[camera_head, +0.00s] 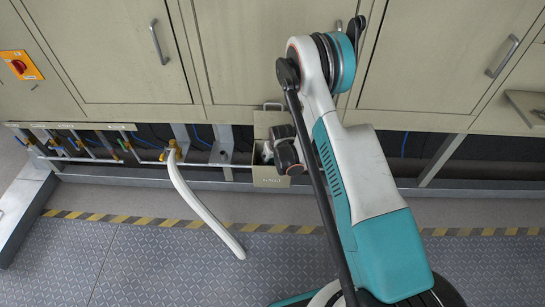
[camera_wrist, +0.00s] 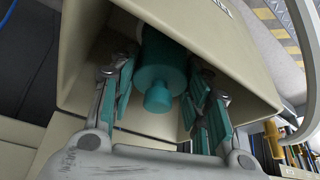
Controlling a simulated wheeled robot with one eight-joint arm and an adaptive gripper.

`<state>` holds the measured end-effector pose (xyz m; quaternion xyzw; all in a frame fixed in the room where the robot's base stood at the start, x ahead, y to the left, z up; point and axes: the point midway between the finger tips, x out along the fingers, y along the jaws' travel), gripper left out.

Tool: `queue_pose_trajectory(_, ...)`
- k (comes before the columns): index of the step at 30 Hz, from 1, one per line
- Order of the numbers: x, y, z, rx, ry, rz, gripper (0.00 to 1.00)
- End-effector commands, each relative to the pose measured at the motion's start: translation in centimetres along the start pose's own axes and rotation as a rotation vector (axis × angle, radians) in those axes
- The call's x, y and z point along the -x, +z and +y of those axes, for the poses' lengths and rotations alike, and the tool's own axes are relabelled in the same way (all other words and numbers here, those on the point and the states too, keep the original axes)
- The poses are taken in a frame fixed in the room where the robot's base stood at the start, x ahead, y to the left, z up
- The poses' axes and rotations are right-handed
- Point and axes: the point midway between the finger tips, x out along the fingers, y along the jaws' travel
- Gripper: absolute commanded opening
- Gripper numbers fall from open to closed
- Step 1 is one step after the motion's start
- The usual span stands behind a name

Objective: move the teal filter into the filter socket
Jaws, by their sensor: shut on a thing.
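The teal filter (camera_wrist: 162,70) is a cylinder with a narrower round knob at its near end. It sits between the fingers of my gripper (camera_wrist: 163,88), which is shut on it, inside an open beige box (camera_wrist: 235,60). Part of a pale round piece shows behind the filter, but I cannot tell whether it is the filter socket or whether the filter touches it. In the head view the beige box (camera_head: 271,183) is low under the cabinets, with my gripper (camera_head: 268,152) at its opening. The filter and socket cannot be made out there.
Beige cabinet doors (camera_head: 120,50) with handles stand above. Pipes with yellow valves (camera_head: 122,143) run left of the box, and a pale curved hose (camera_head: 205,210) hangs to the floor. A yellow-black stripe (camera_head: 140,221) crosses the floor, which is otherwise clear at left.

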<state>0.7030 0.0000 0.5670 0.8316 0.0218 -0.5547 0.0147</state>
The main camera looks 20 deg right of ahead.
Motion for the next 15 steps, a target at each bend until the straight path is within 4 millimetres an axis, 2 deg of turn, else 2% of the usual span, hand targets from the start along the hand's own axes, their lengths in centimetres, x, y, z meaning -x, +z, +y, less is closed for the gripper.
queue_pose_trajectory(15, -0.64, 0.28, 0.0, 0.0, 0.0, 0.0, 0.18)
